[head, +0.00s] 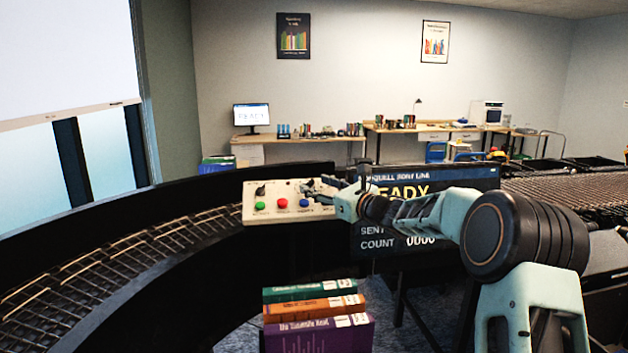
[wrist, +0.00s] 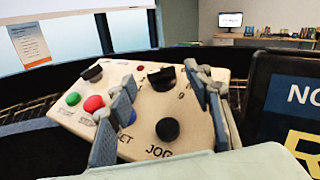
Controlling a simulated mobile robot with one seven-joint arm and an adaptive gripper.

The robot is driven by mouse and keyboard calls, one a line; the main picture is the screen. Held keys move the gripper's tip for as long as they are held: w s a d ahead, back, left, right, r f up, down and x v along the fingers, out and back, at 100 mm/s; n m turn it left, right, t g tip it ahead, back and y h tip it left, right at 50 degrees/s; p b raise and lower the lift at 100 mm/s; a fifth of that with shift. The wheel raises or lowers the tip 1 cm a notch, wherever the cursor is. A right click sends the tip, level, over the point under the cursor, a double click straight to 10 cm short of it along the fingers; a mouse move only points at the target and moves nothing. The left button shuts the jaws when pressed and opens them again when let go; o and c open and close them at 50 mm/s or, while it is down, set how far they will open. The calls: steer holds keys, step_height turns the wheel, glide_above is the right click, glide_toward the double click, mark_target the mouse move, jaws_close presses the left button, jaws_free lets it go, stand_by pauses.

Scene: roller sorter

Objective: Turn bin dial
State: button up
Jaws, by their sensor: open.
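A cream control panel (head: 262,214) stands beside the curved conveyor in the head view; it fills the middle of the wrist view (wrist: 120,70). A black dial (wrist: 162,79) with a raised grip sits near its top, with small, mostly unreadable marks around it. My gripper (wrist: 160,80) is open, one finger on each side of this dial, with gaps visible. Whether the fingers touch the panel I cannot tell. In the head view my gripper (head: 324,188) is over the panel's right part and hides some of it.
The panel also has another black knob (wrist: 91,73), a round black knob (wrist: 167,129) by the word JOG, and green (wrist: 73,98), red (wrist: 93,103) and blue buttons. A display (head: 430,185) stands close behind my arm. Books (head: 318,318) are stacked below the panel.

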steer(key=shift+x, duration=0.95)
steer(key=shift+f, duration=0.1)
steer(key=c, duration=1.1)
